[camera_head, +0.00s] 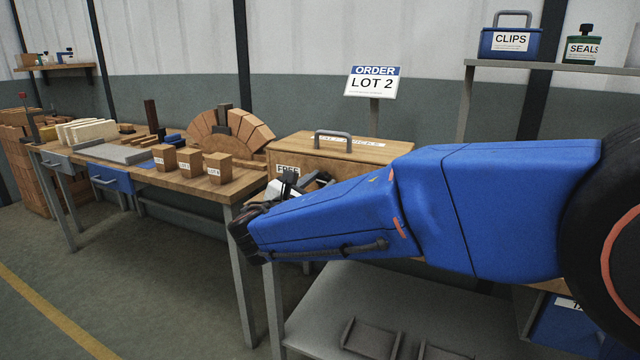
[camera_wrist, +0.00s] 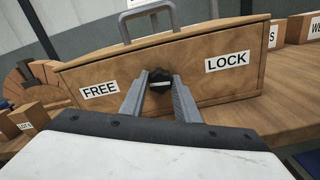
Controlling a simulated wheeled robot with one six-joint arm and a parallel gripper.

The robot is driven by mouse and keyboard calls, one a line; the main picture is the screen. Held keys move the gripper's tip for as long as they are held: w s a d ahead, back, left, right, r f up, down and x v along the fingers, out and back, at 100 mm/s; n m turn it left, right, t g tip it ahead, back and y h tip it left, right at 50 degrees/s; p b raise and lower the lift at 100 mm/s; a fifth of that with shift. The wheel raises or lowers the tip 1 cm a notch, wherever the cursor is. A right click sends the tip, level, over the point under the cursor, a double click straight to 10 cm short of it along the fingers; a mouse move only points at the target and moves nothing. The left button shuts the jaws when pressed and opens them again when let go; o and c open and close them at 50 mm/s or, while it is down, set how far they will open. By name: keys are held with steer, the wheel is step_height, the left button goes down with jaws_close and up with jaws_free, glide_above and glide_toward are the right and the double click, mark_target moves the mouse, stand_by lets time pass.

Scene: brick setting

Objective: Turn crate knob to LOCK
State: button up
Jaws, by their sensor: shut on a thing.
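The wooden crate (camera_head: 290,148) with a grey handle on its lid stands on the bench, partly hidden behind my arm in the head view. In the wrist view the crate front (camera_wrist: 205,90) carries a FREE label (camera_wrist: 100,89) on the left and a LOCK label (camera_wrist: 227,61) on the right. The dark knob (camera_wrist: 161,78) sits between the labels, with a pale mark on its face. My gripper (camera_wrist: 160,84) is shut on the knob, one grey finger at each side. In the head view my gripper (camera_head: 318,180) is mostly hidden by my arm.
A workbench (camera_head: 190,182) at left holds several lot blocks (camera_head: 219,168) and a brick arch (camera_head: 232,131). An ORDER LOT 2 sign (camera_head: 373,82) stands behind the crate. A shelf at right holds a blue CLIPS box (camera_head: 510,42) and a SEALS bottle (camera_head: 584,48). Floor at lower left is clear.

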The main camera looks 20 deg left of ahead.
steer(key=m, duration=1.2)
steer(key=shift+f+m, duration=0.1)
steer(key=shift+m, duration=2)
steer(key=o, duration=1.1)
steer(key=shift+c, duration=0.2)
steer(key=s+a, duration=0.1)
steer(key=s, duration=1.6)
steer(key=shift+s+a, duration=0.15)
steer(key=shift+s, duration=0.05)
